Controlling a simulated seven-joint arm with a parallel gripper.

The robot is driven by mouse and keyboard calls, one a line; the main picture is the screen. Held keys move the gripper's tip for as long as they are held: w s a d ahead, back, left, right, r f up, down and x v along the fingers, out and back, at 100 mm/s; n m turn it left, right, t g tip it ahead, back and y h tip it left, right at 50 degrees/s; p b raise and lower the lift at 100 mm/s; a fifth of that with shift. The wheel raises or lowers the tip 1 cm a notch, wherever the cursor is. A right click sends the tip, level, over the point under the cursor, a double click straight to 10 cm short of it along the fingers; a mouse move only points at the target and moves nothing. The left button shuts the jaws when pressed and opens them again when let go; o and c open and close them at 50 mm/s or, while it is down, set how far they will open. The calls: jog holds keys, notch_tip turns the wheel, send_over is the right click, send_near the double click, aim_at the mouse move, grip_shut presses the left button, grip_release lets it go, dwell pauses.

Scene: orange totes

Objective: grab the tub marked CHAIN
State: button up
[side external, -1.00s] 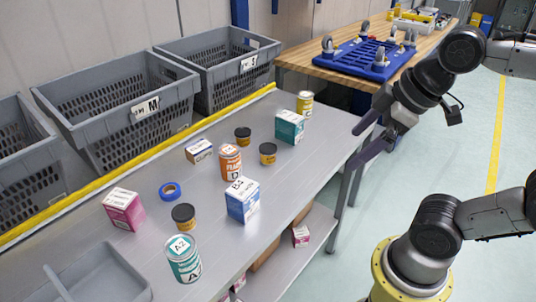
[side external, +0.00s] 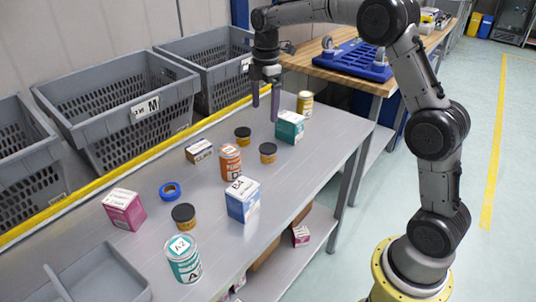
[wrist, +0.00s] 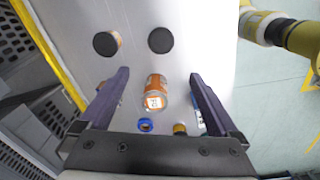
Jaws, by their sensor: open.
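Three small orange tubs with black lids stand on the grey bench, and I cannot read CHAIN on any of them. One (side external: 243,136) is toward the yellow edge, one (side external: 268,153) is right of it, and one (side external: 183,216) is farther forward. The first two show in the wrist view, at left (wrist: 107,43) and right (wrist: 160,40); the third (wrist: 180,129) is partly hidden low in that view. My gripper (side external: 265,108) is open and empty, pointing down above the bench near the first two tubs. Its fingers (wrist: 160,76) are spread apart in the wrist view.
An orange can (side external: 230,162) stands close to the two tubs. Grey crates (side external: 110,100) line the back.

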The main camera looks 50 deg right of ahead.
send_near(268, 147)
jog(key=f, duration=0.5)
jog(key=shift+a+f, duration=0.1)
jog(key=shift+a, duration=0.3)
jog(key=shift+w+d+f, duration=0.1)
jog(key=shift+d+f, duration=0.1)
jog(key=shift+f, duration=1.2)
jog(key=shift+w+d+f, duration=0.1)
jog(key=shift+d+f, duration=0.1)
jog(key=shift+f, duration=1.2)
jog(key=c, duration=1.4)
jog(key=shift+r, duration=0.15)
